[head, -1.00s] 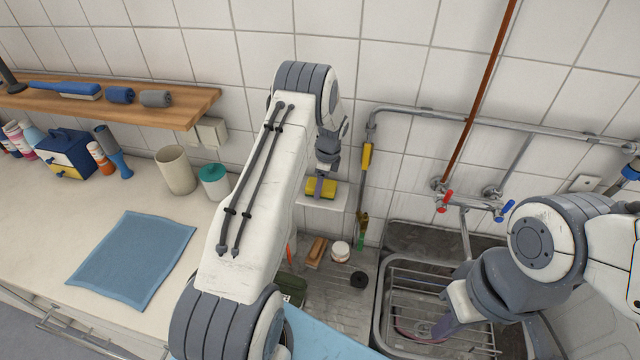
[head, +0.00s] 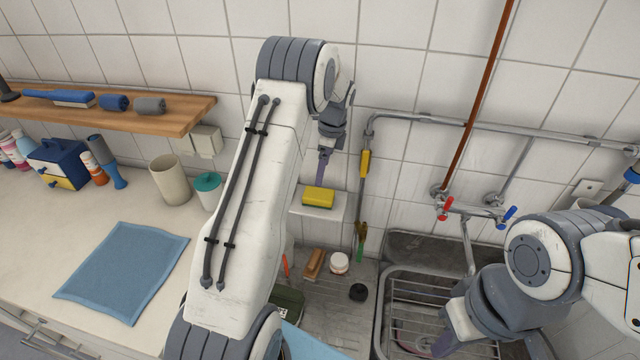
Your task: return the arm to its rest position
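My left arm rises through the middle of the head view.
A wooden shelf (head: 165,115) juts from the wall at left. Wall pipes (head: 485,85) and a tap with red (head: 445,208) and blue handles stand behind the sink.

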